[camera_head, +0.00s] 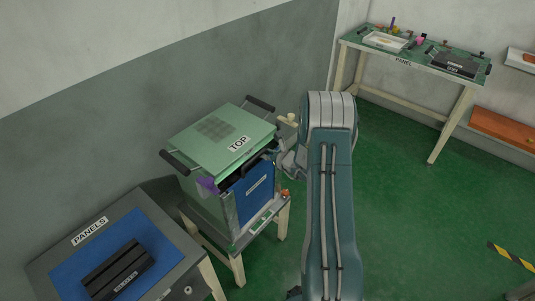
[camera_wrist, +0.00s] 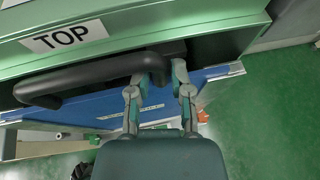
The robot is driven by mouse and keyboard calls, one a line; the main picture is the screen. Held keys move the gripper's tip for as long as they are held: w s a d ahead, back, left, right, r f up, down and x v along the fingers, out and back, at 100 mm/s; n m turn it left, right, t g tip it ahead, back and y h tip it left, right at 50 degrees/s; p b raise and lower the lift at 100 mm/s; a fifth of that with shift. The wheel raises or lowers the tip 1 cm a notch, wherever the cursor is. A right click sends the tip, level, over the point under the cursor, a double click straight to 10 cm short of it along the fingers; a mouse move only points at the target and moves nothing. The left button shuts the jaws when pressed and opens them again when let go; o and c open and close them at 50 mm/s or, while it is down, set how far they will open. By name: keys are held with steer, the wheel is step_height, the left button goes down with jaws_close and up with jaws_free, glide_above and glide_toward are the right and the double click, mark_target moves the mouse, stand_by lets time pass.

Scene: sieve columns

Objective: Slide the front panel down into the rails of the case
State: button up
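The case (camera_head: 212,207) is a green box on a small stand, with a lid marked TOP (camera_head: 217,137). The lid also shows in the wrist view (camera_wrist: 130,18). The blue front panel (camera_head: 255,191) stands upright at the case's front, beneath the lid edge. It also shows in the wrist view (camera_wrist: 98,108). A black bar handle (camera_wrist: 92,73) runs along its top, under the lid edge. My gripper (camera_wrist: 160,76) is at the right end of this handle. Its fingers are apart around that end; whether they clamp it cannot be told. The rails are mostly hidden.
A table marked PANELS (camera_head: 110,215) with a blue mat and a black slatted piece (camera_head: 118,270) stands at lower left. A bench (camera_head: 402,62) with a tray and small items stands at back right. A purple piece (camera_head: 207,184) shows at the case's upper left front.

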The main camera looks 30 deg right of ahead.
steer(key=shift+f, duration=0.95)
stand_by(0.6)
steer(key=o, duration=0.6)
steer(key=shift+c, duration=0.2)
steer(key=v, duration=1.2)
steer(key=shift+w, duration=0.1)
